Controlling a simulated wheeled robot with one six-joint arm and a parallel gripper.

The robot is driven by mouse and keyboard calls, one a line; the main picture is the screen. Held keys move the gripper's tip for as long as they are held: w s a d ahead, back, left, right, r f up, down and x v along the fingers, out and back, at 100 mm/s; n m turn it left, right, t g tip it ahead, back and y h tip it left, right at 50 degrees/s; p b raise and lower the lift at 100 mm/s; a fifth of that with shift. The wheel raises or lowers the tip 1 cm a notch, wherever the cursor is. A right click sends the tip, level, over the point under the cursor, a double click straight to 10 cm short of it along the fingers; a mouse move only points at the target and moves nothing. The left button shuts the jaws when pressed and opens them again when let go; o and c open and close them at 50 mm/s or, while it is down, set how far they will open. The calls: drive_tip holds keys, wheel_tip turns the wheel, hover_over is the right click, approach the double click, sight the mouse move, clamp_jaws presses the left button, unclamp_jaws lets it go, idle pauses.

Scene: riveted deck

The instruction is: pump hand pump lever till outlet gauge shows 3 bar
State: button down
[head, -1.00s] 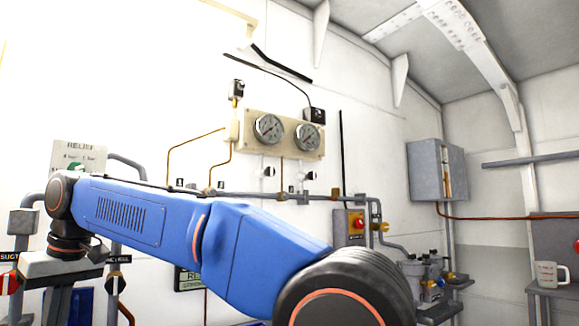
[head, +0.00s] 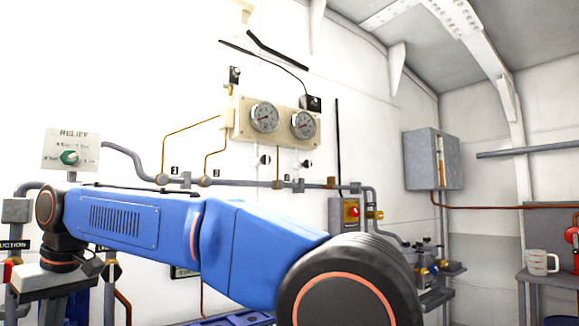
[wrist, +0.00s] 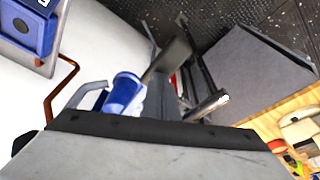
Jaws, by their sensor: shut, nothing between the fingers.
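Two round gauges hang on a cream board on the wall in the head view, a left gauge (head: 264,117) and a right gauge (head: 303,124). Their needles and scales are too small to read, and I cannot tell which is the outlet gauge. My gripper (wrist: 170,62) shows in the wrist view as dark fingers beyond a grey body. It is shut and empty. A blue cylinder (wrist: 124,94) and a metal rod (wrist: 208,106) show close by; I cannot tell whether either belongs to the pump lever. No lever is clear in the head view, where my arm covers the lower left.
A RELIEF panel with a green knob (head: 69,157) stands at left. Pipes (head: 235,183) run along the wall. A red button box (head: 350,213), a grey cabinet (head: 433,160) and a mug (head: 541,262) are at right. The wrist view shows a large grey block (wrist: 262,72) and dark floor.

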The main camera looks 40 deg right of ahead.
drive_tip(key=w+a+v, duration=0.1)
drive_tip(key=w+v, duration=0.1)
drive_tip(key=v, duration=0.7)
drive_tip(key=shift+r, duration=0.7)
drive_tip(key=shift+a, duration=0.1)
idle(0.8)
drive_tip(key=shift+s+d+f+x, duration=0.15)
drive_tip(key=shift+s+x, duration=0.25)
drive_tip(key=shift+x, duration=1.45)
drive_tip(key=shift+s+d+f+x, duration=0.1)
drive_tip(key=shift+s+d+x, duration=0.25)
drive_tip(key=shift+x, duration=1.45)
drive_tip(key=shift+s+d+f+x, duration=0.15)
drive_tip(key=shift+s+x, duration=0.25)
drive_tip(key=shift+x, duration=1.45)
drive_tip(key=w+a+v, duration=0.1)
drive_tip(key=w+v, duration=0.1)
drive_tip(key=v, duration=0.9)
drive_tip(key=shift+r, duration=0.4)
drive_tip(key=shift+w+a+f, duration=0.1)
drive_tip(key=shift+w+a, duration=0.05)
